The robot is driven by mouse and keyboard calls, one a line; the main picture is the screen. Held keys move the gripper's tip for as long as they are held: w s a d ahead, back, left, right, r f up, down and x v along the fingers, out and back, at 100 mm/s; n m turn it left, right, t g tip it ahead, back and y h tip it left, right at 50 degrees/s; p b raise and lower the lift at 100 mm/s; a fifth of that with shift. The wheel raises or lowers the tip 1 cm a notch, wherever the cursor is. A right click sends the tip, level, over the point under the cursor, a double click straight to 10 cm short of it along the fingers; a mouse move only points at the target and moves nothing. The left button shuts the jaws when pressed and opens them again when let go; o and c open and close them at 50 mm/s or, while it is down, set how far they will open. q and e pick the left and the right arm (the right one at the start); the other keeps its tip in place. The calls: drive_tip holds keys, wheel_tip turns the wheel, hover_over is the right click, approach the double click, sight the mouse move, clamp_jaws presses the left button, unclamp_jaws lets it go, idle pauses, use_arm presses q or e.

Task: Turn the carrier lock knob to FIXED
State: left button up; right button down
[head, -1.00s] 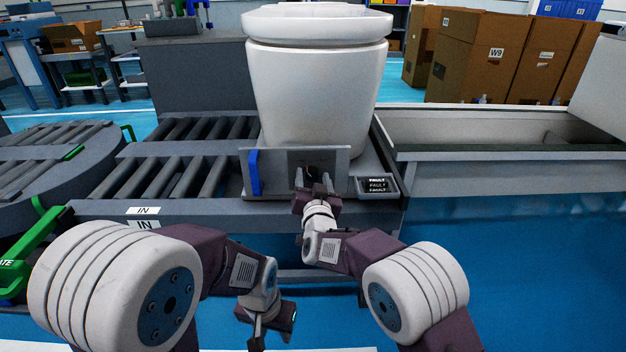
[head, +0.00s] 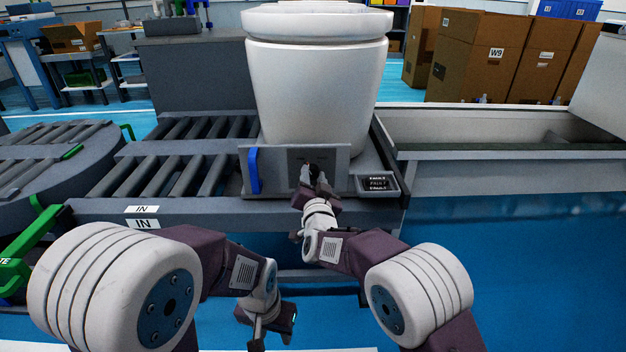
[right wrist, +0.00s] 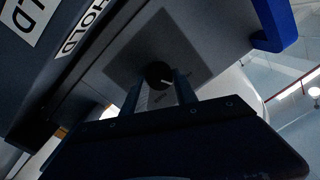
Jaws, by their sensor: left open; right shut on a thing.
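The carrier lock knob (right wrist: 160,75) is a round black knob with a light mark, on a dark square plate (right wrist: 183,35) on the carrier's front panel. In the head view the plate (head: 328,158) shows, with the knob mostly behind my right gripper (head: 313,178). My right gripper, also in the right wrist view (right wrist: 160,88), is shut on the knob, one finger on each side. Lettering on the plate is too small to read. My left gripper (head: 270,328) hangs low at the front, open and away from the carrier.
A white toilet (head: 317,90) stands on the carrier, behind the panel. A blue handle (head: 254,171) sticks out at the panel's left end. A small display (head: 377,183) reading FAULT sits to the right. Rollers (head: 170,170) lie left, an empty grey trough (head: 480,135) right.

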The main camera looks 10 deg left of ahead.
drive_tip(key=m, duration=0.1)
drive_tip(key=m+b, duration=0.2)
drive_tip(key=shift+f+m, duration=0.25)
drive_tip(key=shift+m, duration=0.15)
drive_tip(key=m+b, duration=0.2)
drive_tip(key=m, duration=0.1)
drive_tip(key=shift+d+f+m, duration=0.1)
drive_tip(key=shift+m, duration=0.3)
drive_tip(key=m+b, duration=0.3)
drive_tip(key=m, duration=0.1)
drive_tip(key=shift+h, duration=0.3)
drive_tip(key=shift+m+t+b, duration=0.3)
drive_tip(key=shift+m+b, duration=0.15)
drive_tip(key=shift+m, duration=0.45)
drive_tip(key=c, duration=1)
unclamp_jaws()
drive_tip(key=shift+o, duration=0.2)
